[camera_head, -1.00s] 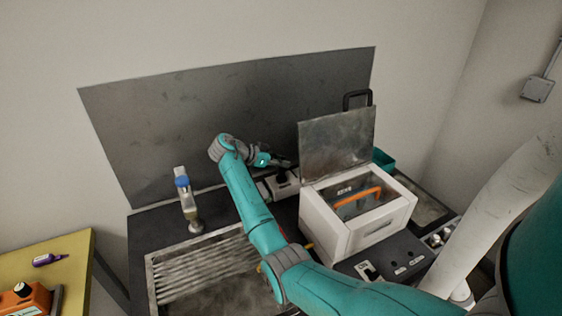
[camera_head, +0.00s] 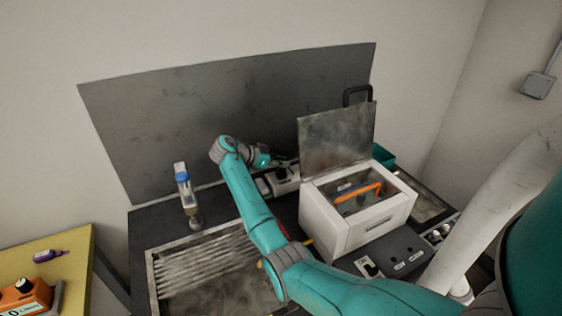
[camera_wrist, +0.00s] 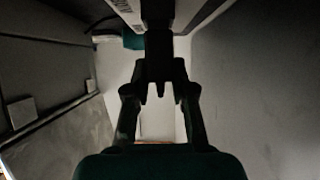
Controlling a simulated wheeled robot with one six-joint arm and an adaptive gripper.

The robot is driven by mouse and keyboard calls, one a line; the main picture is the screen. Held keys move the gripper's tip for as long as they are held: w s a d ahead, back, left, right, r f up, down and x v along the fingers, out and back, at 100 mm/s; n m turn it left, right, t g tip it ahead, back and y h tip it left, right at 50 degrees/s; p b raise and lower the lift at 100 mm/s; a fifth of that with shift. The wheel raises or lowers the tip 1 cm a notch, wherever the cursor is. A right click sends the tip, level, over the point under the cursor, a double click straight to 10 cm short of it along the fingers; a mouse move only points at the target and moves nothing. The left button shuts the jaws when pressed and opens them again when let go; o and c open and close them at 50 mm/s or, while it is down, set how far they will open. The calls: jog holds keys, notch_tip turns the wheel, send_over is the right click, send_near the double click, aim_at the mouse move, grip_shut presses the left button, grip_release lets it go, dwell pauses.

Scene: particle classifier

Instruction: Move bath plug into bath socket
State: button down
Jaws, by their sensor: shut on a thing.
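My gripper (camera_wrist: 160,90) is shut on a dark, narrow thing (camera_wrist: 158,45), which looks like the bath plug, in the wrist view. The plug's far end is dark against the pale surroundings, and its shape is hard to tell. In the head view my gripper (camera_head: 282,163) is at the back of the bench, just left of the open lid. It is just above a white socket unit (camera_head: 284,186), likely the bath socket. I cannot tell whether the plug touches it. The white bath (camera_head: 340,238) stands to the right of my arm.
The bath's grey lid (camera_head: 338,140) stands raised, close to the right of my gripper. A sink (camera_head: 180,300) lies to the left, with a blue-topped bottle (camera_head: 184,190) behind it. Bench sockets (camera_head: 405,264) are at the front right. A yellow table (camera_head: 75,240) stands at far left.

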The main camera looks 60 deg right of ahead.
jog(key=shift+f, duration=0.3)
jog(key=c, duration=0.9)
grip_release()
jog(key=v, duration=0.7)
jog(key=shift+a, duration=0.2)
jog(key=shift+w, duration=0.1)
